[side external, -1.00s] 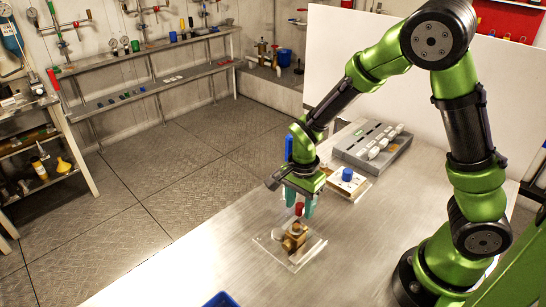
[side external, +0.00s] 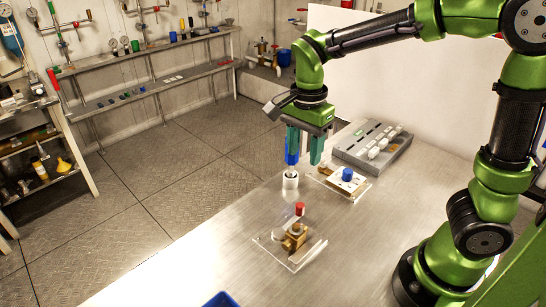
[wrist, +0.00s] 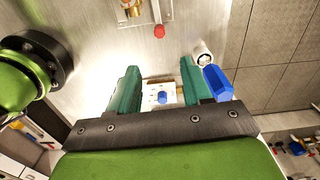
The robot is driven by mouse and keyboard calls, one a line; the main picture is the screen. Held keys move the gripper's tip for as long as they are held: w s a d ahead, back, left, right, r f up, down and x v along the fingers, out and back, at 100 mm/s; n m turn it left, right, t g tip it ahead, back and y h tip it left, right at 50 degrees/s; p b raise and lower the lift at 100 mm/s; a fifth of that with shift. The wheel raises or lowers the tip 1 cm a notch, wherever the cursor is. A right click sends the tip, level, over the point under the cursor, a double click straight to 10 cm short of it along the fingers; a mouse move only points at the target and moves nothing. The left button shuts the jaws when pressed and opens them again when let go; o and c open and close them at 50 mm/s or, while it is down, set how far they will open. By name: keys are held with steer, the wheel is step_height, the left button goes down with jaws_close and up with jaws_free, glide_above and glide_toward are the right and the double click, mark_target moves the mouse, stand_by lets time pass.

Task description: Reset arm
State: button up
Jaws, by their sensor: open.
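My gripper (side external: 305,161) hangs above the metal table, pointing down, with its two teal fingers apart and nothing seen between them. In the wrist view the gripper (wrist: 160,75) also shows open, with a blue knob (wrist: 162,97) on a white block visible beyond the gap. The brass valve (side external: 294,239) with a red knob (side external: 299,209) sits on a clear plate (side external: 312,253) on the table, apart from the gripper. A blue-handled tool (side external: 292,158) appears to stand in a white cylinder (side external: 290,181), close beside one finger; whether they touch is unclear.
A white block (side external: 338,183) with a blue knob sits on another clear plate behind and right of the gripper. A grey rack (side external: 350,151) with white parts stands farther back. A blue bin (side external: 221,300) shows at the front edge. The table's front middle is clear.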

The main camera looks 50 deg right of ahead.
steer(key=shift+r, duration=0.25)
steer(key=s+r+n+t+y, duration=0.2)
steer(key=s+r+n+t, duration=0.3)
steer(key=s+n, duration=0.5)
steer(key=shift+r+n+t, duration=0.15)
steer(key=shift+n+t, duration=0.95)
steer(key=shift+n, duration=0.6)
